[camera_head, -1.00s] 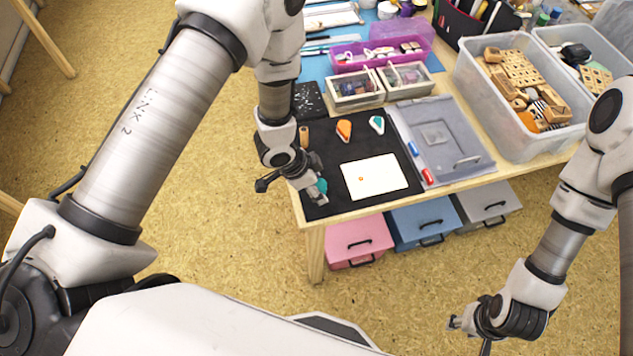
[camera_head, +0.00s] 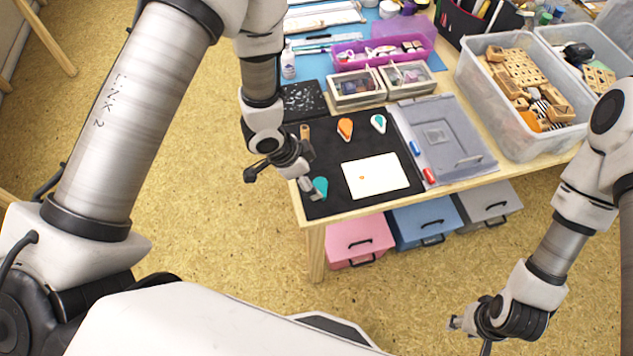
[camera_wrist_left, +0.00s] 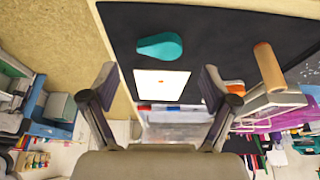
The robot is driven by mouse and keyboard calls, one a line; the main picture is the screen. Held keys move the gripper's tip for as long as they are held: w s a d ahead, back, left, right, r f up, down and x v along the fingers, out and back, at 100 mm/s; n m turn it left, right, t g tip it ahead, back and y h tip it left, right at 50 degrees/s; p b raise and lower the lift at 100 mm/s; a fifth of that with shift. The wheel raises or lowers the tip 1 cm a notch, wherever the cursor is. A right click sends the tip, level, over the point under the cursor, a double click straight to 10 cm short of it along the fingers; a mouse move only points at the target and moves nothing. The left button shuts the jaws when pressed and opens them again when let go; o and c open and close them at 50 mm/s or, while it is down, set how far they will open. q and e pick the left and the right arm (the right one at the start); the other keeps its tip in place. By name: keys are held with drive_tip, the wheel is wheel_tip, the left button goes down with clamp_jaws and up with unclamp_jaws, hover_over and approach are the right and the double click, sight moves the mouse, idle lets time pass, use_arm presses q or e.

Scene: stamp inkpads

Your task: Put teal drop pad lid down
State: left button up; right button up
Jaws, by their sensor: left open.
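The teal drop pad lid (camera_head: 321,187) lies on the black mat (camera_head: 330,208) near its front left corner, left of the white card (camera_head: 375,175). It also shows in the left wrist view (camera_wrist_left: 160,46), beyond the fingertips. My left gripper (camera_head: 281,180) is open and empty beside the lid, its fingers spread wide; the wrist view (camera_wrist_left: 158,75) shows nothing between them. A white drop-shaped pad with teal on it (camera_head: 378,123) lies at the back of the mat. My right gripper (camera_head: 470,332) hangs low at the right, away from the table; its opening is unclear.
A grey lidded case (camera_head: 445,140) with red and blue latches borders the mat. A clear bin of wooden stamps (camera_head: 525,95) stands right. Drawers (camera_head: 425,225) sit under the table.

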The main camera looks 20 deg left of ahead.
use_arm(q)
drive_tip(key=v, duration=0.7)
drive_tip(key=s+a+f+n+g+y, duration=0.1)
drive_tip(key=s+a+f+n+y, duration=0.1)
drive_tip(key=s+f+n, duration=0.3)
drive_tip(key=s+a+f+n+g+y, duration=0.1)
drive_tip(key=s+a+f+n, duration=0.4)
drive_tip(key=s+f, duration=0.4)
drive_tip(key=s+n, duration=0.1)
drive_tip(key=s, duration=0.3)
drive_tip(key=shift+f+n+g+y, duration=0.3)
drive_tip(key=shift+f+y, duration=0.1)
